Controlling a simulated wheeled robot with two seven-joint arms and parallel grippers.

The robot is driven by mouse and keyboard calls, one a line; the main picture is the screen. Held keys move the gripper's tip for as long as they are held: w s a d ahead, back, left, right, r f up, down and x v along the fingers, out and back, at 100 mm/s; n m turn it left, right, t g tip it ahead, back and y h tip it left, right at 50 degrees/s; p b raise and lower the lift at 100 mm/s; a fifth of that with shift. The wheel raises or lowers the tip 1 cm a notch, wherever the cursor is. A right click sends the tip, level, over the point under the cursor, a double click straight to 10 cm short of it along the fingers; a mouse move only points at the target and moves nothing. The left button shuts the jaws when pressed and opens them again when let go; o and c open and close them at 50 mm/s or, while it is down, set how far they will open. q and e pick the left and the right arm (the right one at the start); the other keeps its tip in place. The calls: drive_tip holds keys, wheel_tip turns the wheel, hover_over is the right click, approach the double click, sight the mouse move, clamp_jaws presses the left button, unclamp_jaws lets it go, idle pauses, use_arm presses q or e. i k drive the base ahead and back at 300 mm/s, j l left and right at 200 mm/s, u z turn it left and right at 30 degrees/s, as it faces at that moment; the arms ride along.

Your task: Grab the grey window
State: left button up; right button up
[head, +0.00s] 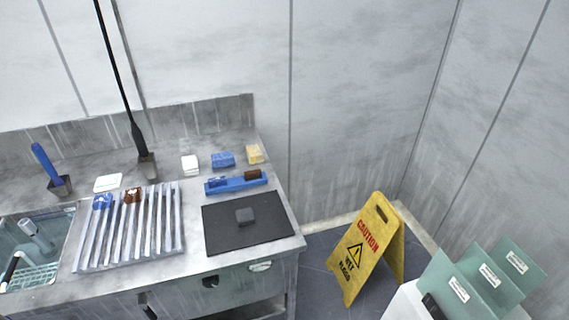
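A small dark grey block (245,215) lies flat near the middle of a black mat (222,240) on the right part of the metal bench. It is the only small loose grey piece I see, and I cannot tell for sure that it is the grey window. Nothing touches it from above. Neither of my grippers shows in the head view.
A ribbed rack (150,240) stands left of the mat, with a sink (45,275) beyond it. Behind the mat are a blue tray (236,183), a white block (190,163), a blue sponge (223,159) and a yellow sponge (254,153). A yellow caution sign (362,255) stands on the floor to the right.

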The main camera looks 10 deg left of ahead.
sight(244, 217)
drive_tip(key=k+l, duration=0.8)
drive_tip(key=l, duration=0.1)
